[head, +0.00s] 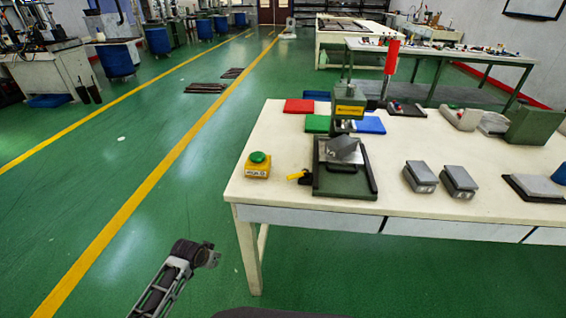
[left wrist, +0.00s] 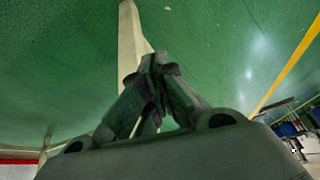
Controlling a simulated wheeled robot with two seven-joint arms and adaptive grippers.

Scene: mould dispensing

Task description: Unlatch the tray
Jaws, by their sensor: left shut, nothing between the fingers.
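The tray (head: 345,188) is a dark green base with a dark side rail, near the front edge of the white table. A grey block (head: 345,150) sits tilted on it, under a green dispensing machine (head: 349,104). A small yellow and black handle (head: 300,177) lies at the tray's left side; whether it is the latch I cannot tell. My left gripper (head: 209,254) is low over the floor, left of the table and well apart from the tray. Its fingers (left wrist: 153,95) are together and empty in the left wrist view. My right gripper is not seen.
A yellow box with a green button (head: 258,165) stands left of the tray. Grey moulds (head: 421,177) lie to the right. Red, green and blue plates (head: 299,106) lie behind. The table's front-left leg (head: 248,250) stands near my left gripper.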

